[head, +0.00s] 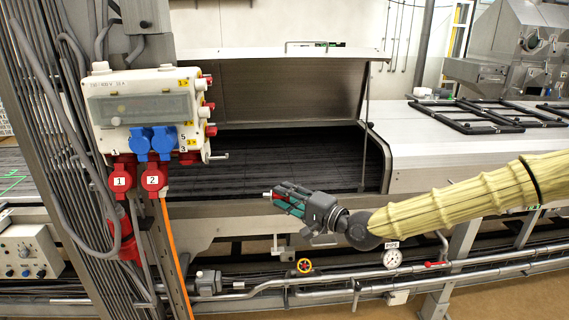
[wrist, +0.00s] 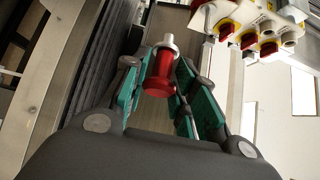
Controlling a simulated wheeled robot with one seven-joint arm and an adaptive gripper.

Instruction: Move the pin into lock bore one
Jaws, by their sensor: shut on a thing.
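My gripper (head: 282,198) is shut on the pin (wrist: 160,72), in front of the conveyor's side rail. In the wrist view the pin has a red body and a silver end, and the green finger pads of my gripper (wrist: 158,85) stand on both sides of it. In the head view only a bit of red and a pale tip of the pin (head: 267,194) show at the fingers; the tip points left. I cannot make out lock bore one in either view.
A raised metal hood (head: 290,85) stands open over the dark conveyor bed (head: 290,160). A socket box (head: 140,105) with red plugs marked 1 and 2 hangs at left; it also shows in the wrist view (wrist: 265,25). Pipes with a gauge (head: 392,258) run below.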

